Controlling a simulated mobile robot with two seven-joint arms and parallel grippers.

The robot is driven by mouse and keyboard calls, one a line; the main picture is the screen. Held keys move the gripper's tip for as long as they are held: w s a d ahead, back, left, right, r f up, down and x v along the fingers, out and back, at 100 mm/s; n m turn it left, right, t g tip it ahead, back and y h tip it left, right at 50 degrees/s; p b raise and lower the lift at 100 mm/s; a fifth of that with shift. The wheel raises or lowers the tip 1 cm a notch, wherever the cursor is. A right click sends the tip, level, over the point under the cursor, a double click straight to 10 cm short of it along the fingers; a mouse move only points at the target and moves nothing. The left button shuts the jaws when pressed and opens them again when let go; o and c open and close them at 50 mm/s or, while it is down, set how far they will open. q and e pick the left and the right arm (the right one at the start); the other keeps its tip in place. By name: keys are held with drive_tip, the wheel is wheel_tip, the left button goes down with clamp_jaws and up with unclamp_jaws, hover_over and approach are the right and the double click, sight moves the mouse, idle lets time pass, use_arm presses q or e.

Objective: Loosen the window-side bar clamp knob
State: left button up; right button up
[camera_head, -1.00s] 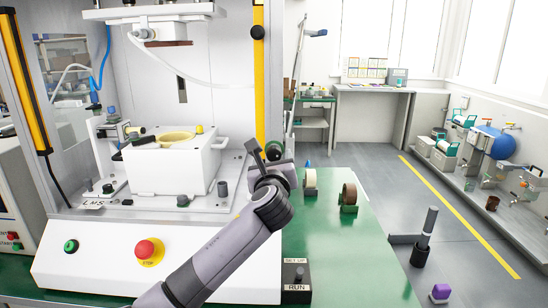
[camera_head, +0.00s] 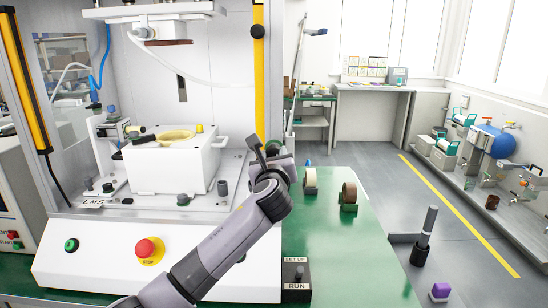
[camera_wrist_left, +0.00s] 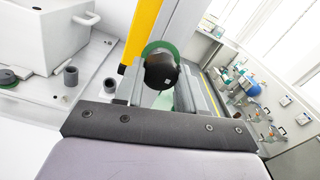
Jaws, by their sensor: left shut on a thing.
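A green ring shows behind this piece. I cannot tell whether the piece is fixed to a bar clamp; its far side is hidden. In the head view my fingers mostly cover it. My right gripper is not in view.
The press holds a white block (camera_head: 180,168) on its bed, with dark posts (camera_head: 222,187) beside it. Tape rolls (camera_head: 349,196) stand on the green bench (camera_head: 340,250). A red stop button (camera_head: 148,250) and run switch box (camera_head: 296,274) are in front. A yellow strip (camera_wrist_left: 142,30) rises close by.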

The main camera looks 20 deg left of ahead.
use_arm(q)
drive_tip(key=shift+d+r+n+b, duration=0.15)
drive_tip(key=shift+n+b, duration=0.85)
drive_tip(key=shift+n, duration=3.6)
drive_tip(key=shift+a+r+n+b, duration=0.1)
drive_tip(key=shift+n+b, duration=0.85)
drive_tip(key=shift+n, duration=3.65)
drive_tip(key=o, duration=1.1)
drive_tip(key=shift+c, duration=0.2)
drive_tip(key=shift+f, duration=0.1)
